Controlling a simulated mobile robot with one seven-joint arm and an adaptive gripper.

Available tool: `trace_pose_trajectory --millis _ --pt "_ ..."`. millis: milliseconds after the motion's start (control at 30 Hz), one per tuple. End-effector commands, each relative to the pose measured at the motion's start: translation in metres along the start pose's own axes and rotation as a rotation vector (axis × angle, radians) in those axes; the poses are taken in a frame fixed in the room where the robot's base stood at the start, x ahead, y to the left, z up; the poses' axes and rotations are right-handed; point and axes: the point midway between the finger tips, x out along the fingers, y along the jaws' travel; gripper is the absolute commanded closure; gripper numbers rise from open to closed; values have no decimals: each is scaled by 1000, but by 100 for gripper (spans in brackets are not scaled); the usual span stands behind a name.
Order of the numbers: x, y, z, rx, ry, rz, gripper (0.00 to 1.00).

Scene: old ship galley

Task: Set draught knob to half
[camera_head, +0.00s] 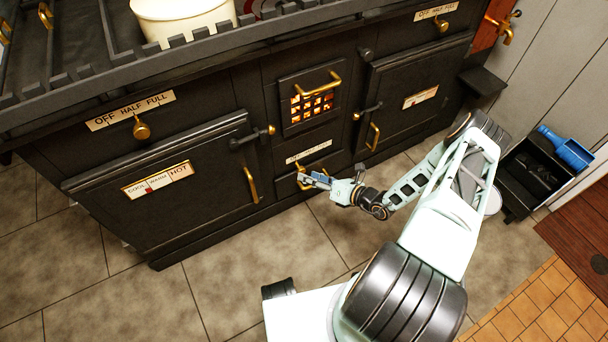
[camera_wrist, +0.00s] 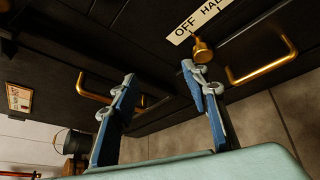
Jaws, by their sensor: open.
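My gripper (camera_head: 318,178) is open and empty in front of the lower middle of the black range. In the head view it is just below a small cream plate (camera_head: 309,150), whose lettering is too small to read. The wrist view shows an "OFF HAL…" plate (camera_wrist: 200,18) with a round brass knob (camera_wrist: 202,50) under it. That knob is beside the tip of the right finger, not clearly between the fingers (camera_wrist: 158,74). Its setting cannot be read. Other brass knobs under OFF HALF FULL plates are at upper left (camera_head: 141,130) and upper right (camera_head: 441,25).
Brass handles stick out near my gripper in the wrist view, at left (camera_wrist: 95,97) and right (camera_wrist: 262,72). A glowing firebox grate (camera_head: 312,108) is above. A black bin (camera_head: 535,175) with a blue object (camera_head: 566,149) stands at right. Tiled floor (camera_head: 240,255) is open at front left.

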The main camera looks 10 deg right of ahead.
Motion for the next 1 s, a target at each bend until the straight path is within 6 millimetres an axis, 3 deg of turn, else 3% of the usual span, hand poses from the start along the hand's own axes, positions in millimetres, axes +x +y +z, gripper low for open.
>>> trace_pose_trajectory --millis 33,100,300,467,1000 --pt "5 -16 -16 57 -47 -24 58" --pt "7 -29 -25 115 -104 -53 58" --pt "10 -51 -38 213 -197 -105 58" --pt "18 -55 -38 224 -210 -112 58" --pt "105 -67 -21 222 -207 -110 58"
